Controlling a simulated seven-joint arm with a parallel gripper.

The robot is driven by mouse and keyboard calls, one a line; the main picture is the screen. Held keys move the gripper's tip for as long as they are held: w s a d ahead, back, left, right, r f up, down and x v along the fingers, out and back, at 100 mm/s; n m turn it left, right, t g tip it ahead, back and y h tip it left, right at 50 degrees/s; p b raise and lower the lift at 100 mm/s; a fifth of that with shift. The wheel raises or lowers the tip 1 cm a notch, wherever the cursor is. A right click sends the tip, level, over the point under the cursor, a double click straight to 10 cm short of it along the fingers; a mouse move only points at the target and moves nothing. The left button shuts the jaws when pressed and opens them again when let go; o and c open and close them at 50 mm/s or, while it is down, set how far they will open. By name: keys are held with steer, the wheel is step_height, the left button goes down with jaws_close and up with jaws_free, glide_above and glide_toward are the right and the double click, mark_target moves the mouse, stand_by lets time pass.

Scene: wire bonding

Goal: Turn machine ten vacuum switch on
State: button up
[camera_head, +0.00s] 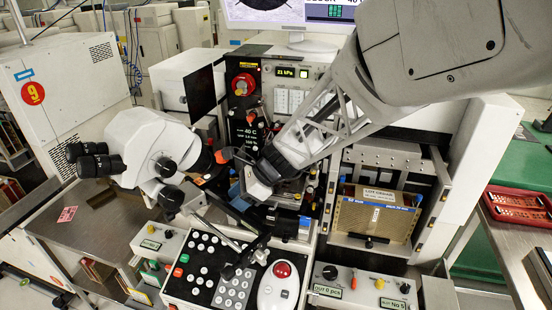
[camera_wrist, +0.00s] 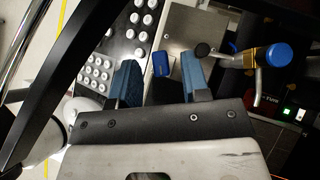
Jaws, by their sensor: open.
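No label reading vacuum switch can be made out.
A microscope (camera_head: 155,150) stands close at the left of my gripper. A keypad panel (camera_head: 212,268) and a trackball with a red ball (camera_head: 282,269) lie in front. A blue-capped post (camera_wrist: 278,53) stands right of the fingers. A magazine box (camera_head: 375,215) is at the right.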

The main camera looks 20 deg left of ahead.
steer(key=shift+s+a+f, duration=0.15)
steer(key=shift+a+f, duration=0.3)
jaws_close()
steer(key=shift+a+n+g+h, duration=0.1)
steer(key=shift+n+g+h, duration=0.5)
steer(key=shift+n, duration=0.5)
steer(key=shift+n+g+h, duration=0.4)
steer(key=shift+n+g, duration=0.4)
steer(key=shift+n, duration=0.3)
jaws_free()
steer(key=v, duration=0.7)
steer(key=shift+w+r, duration=0.25)
steer(key=shift+w, duration=0.05)
